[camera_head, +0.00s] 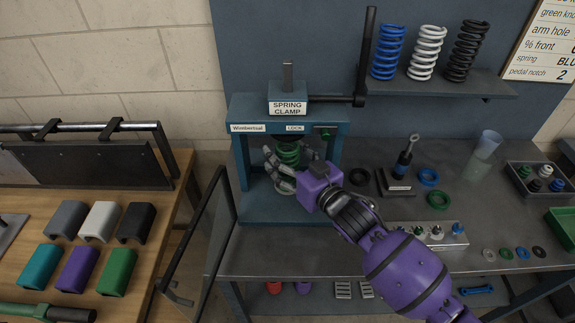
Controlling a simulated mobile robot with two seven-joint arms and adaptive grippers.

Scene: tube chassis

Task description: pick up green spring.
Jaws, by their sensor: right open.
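The green spring (288,153) stands upright inside the blue spring clamp (240,150), under its top plate. My right gripper (279,168) reaches into the clamp from the right. Its fingers are open around the spring, one on the near side and one toward the back; I cannot tell whether they touch it. The gripper's purple body hides part of the clamp's right side. My left gripper is not in view.
Blue, white and black springs stand on a shelf (490,85) at the upper right. Rings, a small tool stand and a parts tray (515,180) lie on the grey bench at right.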

